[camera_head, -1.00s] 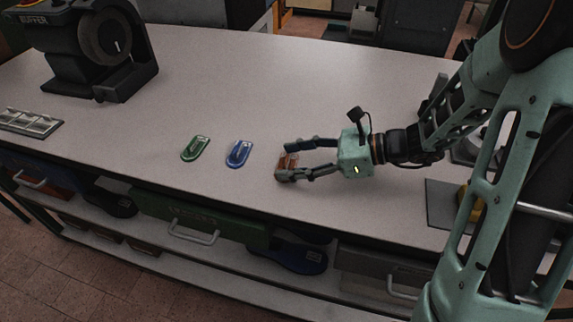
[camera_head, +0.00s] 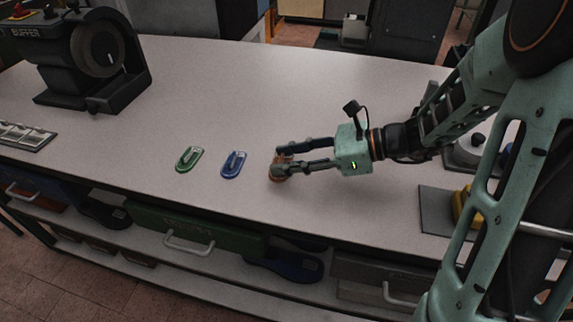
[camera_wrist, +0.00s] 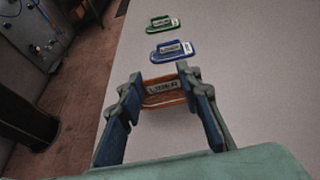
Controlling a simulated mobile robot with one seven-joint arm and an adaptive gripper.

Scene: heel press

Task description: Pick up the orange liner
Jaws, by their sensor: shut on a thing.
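The orange liner (camera_head: 280,172) is at the table's middle, between the fingertips of my gripper (camera_head: 277,161). In the wrist view the orange liner (camera_wrist: 165,88) lies across between the two fingers of my gripper (camera_wrist: 160,80), its label facing up. The gripper is shut on it, with a finger at each end of the label. The fingers hide part of the liner in the head view. I cannot tell any gap between it and the table.
A blue liner (camera_head: 233,164) and a green liner (camera_head: 189,159) lie to the left on the table (camera_head: 330,80). A buffer machine (camera_head: 95,60) stands at the back left. A yellow object (camera_head: 466,203) is at the right. The table behind the liners is clear.

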